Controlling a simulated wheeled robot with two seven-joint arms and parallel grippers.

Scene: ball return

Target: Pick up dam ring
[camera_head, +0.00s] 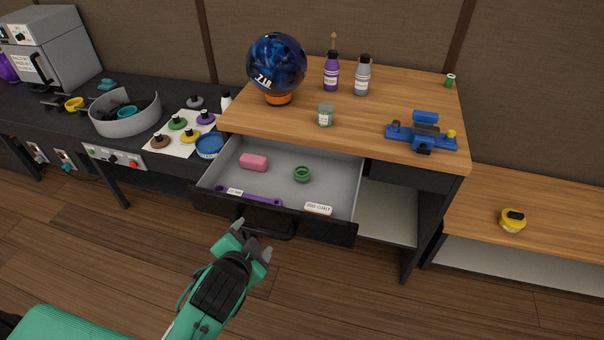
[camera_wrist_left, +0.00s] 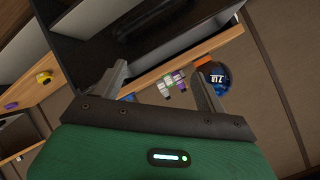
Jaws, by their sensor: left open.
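A small green ring (camera_head: 302,174), which looks like the dam ring, lies in the open grey drawer (camera_head: 330,163), right of its middle. My left gripper (camera_head: 252,243) is open and empty in front of the drawer, close to its black handle (camera_head: 266,229) and left of and nearer than the ring. I cannot tell whether it touches the handle. In the left wrist view its two fingers (camera_wrist_left: 160,82) are spread with nothing seen held between them. The ring cannot be made out in that view. My right gripper is not in view.
The drawer also holds a pink block (camera_head: 254,161), a purple tool (camera_head: 249,197) and a white labelled block (camera_head: 318,209). Above it, the wooden top (camera_head: 380,85) carries a blue bowling ball (camera_head: 276,62), bottles, a green-labelled jar (camera_head: 325,115) and a blue clamp-like device (camera_head: 422,133).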

